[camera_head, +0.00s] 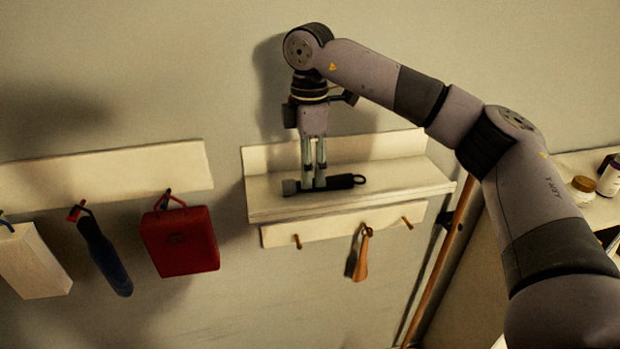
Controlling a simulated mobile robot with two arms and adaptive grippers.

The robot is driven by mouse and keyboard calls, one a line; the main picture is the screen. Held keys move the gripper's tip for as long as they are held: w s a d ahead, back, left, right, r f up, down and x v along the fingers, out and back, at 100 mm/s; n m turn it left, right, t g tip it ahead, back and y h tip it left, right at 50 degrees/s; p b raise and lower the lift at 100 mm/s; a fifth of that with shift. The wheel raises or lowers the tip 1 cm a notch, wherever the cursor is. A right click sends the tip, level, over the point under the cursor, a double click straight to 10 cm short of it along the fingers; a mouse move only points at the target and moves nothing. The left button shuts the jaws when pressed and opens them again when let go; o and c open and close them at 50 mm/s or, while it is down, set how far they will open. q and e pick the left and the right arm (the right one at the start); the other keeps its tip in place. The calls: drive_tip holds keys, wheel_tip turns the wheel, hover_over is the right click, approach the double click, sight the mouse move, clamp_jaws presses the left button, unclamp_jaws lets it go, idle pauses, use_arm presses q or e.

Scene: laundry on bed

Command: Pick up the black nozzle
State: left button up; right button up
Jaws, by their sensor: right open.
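The black nozzle (342,182) lies on its side on the white wall shelf, with a loop at its right end and a greyer, wider left end. My right gripper (313,184) points straight down over it, with its two fingers open. The fingertips are at the nozzle's left-middle part and hide a bit of it. I cannot tell whether they touch it. My left gripper is out of view.
The white shelf (405,177) has a back board and a peg rail below, where a small brown tool (362,258) hangs. On the left rail hang a red case (180,241), a dark blue item (104,255) and a pale box (33,262). Jars (583,186) stand at right.

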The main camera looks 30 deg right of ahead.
drive_tip(key=shift+d+f+p, duration=0.15)
drive_tip(key=shift+f+p, duration=0.25)
drive_tip(key=shift+f, duration=1.05)
drive_tip(key=shift+c, duration=0.3)
clamp_jaws()
